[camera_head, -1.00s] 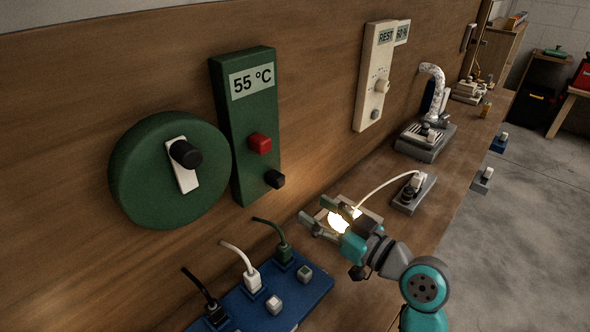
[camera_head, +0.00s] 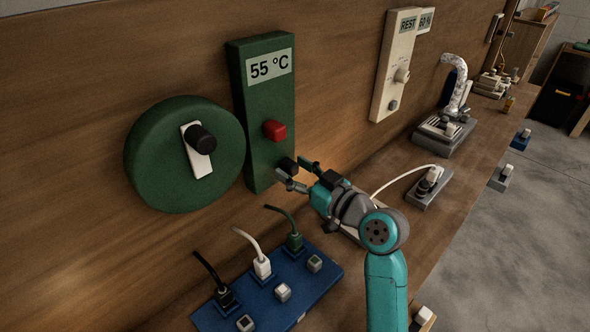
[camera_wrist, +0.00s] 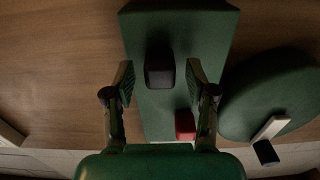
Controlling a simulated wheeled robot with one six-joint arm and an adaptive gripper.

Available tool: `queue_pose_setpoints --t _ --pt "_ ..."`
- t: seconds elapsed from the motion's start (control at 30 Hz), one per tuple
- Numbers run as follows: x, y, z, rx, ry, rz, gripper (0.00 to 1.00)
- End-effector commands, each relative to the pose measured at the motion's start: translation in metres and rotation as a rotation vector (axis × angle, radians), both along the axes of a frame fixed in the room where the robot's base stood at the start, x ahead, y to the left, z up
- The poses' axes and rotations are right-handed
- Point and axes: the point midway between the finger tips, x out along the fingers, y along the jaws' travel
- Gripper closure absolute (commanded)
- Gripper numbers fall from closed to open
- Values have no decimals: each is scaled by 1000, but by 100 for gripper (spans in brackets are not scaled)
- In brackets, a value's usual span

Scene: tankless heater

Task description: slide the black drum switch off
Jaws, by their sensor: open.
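The green round drum (camera_head: 160,150) on the wooden wall bears a white plate (camera_head: 196,160) with a black knob (camera_head: 201,138) near its top. Beside it, the tall green panel (camera_head: 262,100) has a red knob (camera_head: 274,130) and, below that, a black knob (camera_head: 287,166). My gripper (camera_head: 296,175) is open at the panel's lower right, close to the panel's black knob. In the wrist view that black knob (camera_wrist: 159,72) shows between the spread fingers (camera_wrist: 157,85); contact cannot be told. The drum's black knob (camera_wrist: 265,152) is well to the side there.
The panel display reads 55 °C. A blue power strip (camera_head: 270,290) with several plugs and switches lies below on the bench. A beige panel (camera_head: 393,65) hangs to the right. A grey block (camera_head: 430,188) with a white cable sits on the bench.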

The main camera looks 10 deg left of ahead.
Motion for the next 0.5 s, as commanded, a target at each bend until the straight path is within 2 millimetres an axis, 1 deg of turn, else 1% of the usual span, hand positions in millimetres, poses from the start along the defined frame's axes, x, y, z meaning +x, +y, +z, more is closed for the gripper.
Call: queue_pose_setpoints --t 0.27,0.3,0.37,0.4,0.47,0.5 --pt "1 1 0 0 0 -1 44" --pt "1 1 0 0 0 -1 46" --pt "1 1 0 0 0 -1 61" --pt "1 1 0 0 0 -1 71" --pt "1 1 0 1 1 -1 86" --pt "1 1 0 1 1 -1 96"
